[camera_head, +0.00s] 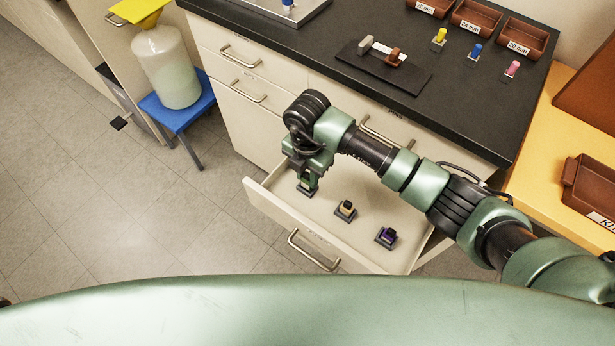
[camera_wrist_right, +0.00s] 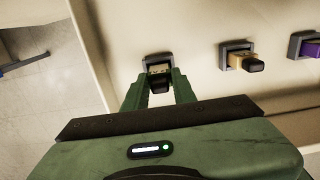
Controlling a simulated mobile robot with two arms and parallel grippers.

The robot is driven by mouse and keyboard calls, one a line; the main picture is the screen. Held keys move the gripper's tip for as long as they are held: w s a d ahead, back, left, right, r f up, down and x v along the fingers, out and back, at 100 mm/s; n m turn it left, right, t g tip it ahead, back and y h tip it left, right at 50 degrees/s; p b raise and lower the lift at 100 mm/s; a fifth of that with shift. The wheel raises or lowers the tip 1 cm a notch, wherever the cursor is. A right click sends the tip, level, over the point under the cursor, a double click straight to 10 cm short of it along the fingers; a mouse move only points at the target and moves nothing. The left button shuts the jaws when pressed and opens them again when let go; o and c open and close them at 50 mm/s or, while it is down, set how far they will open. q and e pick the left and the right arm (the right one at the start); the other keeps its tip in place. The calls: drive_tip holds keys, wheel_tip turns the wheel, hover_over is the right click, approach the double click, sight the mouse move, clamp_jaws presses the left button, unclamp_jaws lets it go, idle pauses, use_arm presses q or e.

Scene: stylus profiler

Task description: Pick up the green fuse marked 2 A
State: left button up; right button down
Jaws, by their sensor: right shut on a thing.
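The open drawer (camera_head: 268,205) holds a row of fuses in small grey holders. My right gripper (camera_head: 307,182) points down into the drawer's left end, shut on a fuse (camera_wrist_right: 159,70) at the left holder (camera_wrist_right: 146,60). Only a yellowish part and a dark end of this fuse show between the green fingers; its marking and full colour are hidden. It appears to be still at its holder. An orange-tan fuse (camera_head: 346,206) with a dark end sits in the middle holder, and a purple fuse (camera_head: 387,235) in the right one. My left gripper is out of view.
The black counter (camera_head: 300,55) above the drawer carries a dark plate (camera_head: 400,78), brown labelled bins (camera_head: 520,42) and small coloured pieces (camera_head: 475,49). A large bottle (camera_head: 168,75) stands on a blue stool (camera_head: 180,118) at the left.

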sight(308, 174)
wheel_tip(308, 174, up, 18)
drive_tip(key=shift+r, duration=0.25)
drive_tip(key=c, duration=2)
unclamp_jaws()
drive_tip(key=shift+c, duration=0.2)
clamp_jaws()
